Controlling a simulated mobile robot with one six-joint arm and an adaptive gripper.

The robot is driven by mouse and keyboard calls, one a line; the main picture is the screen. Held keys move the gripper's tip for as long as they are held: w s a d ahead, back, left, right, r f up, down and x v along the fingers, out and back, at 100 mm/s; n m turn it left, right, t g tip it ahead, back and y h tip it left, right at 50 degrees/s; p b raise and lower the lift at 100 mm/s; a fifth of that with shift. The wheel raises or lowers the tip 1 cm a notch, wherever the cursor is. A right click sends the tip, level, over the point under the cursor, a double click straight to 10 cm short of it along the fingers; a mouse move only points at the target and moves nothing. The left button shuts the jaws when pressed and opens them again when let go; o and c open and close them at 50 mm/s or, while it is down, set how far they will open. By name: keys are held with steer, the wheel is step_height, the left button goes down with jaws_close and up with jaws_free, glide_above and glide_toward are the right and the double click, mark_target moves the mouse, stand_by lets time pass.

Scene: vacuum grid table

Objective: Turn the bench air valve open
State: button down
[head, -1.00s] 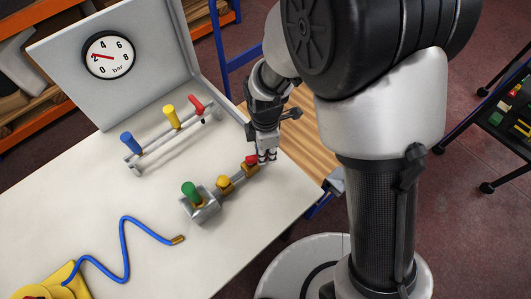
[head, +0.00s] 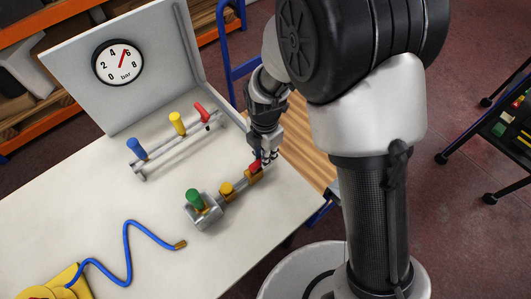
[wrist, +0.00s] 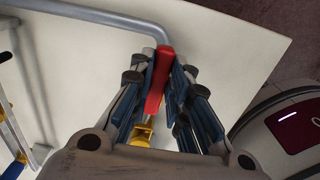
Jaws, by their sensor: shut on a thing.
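The bench air valve has a red lever (head: 255,167) at the far right end of a metal pipe line on the white table. Its brass body (head: 253,177) sits under the lever. My gripper (head: 269,158) is down at the lever, with its fingers shut on it. In the wrist view the red lever (wrist: 160,78) stands between the two fingers of my gripper (wrist: 160,90), running lengthways between the pads. The pressure gauge (head: 118,63) on the grey back panel has its red needle pointing up and slightly right, between 4 and 6. The fingers hide part of the valve.
A yellow knob (head: 226,188) and a green handle (head: 195,199) stand on the same pipe line. Behind it is a rail (head: 160,155) with blue, yellow and red handles. A blue hose (head: 128,250) lies at the front left. The table (head: 70,205) is bare at the left.

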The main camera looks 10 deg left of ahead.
stand_by(0.3)
steer(key=c, duration=1.5)
jaws_free()
step_height(320, 180, up, 12)
steer(key=shift+r, duration=0.1)
steer(key=s+d+r+m+t, duration=0.2)
steer(key=s+d+r+m, duration=0.2)
steer(key=d+r+m, duration=0.4)
steer(key=s+d+r+m+t, duration=0.1)
steer(key=s+d+r+m, duration=0.35)
steer(key=d+m, duration=0.45)
steer(key=s+d+m, duration=0.1)
steer(key=s+m, duration=0.1)
steer(key=m, duration=0.1)
steer(key=s+d+r+m+t, duration=0.1)
steer(key=s+m, duration=0.1)
steer(key=m, duration=0.2)
steer(key=s+d+m, duration=0.2)
steer(key=m, duration=0.2)
steer(key=shift+s+r+t, duration=0.2)
steer(key=shift+s+t, duration=0.1)
steer(key=shift+s, duration=0.1)
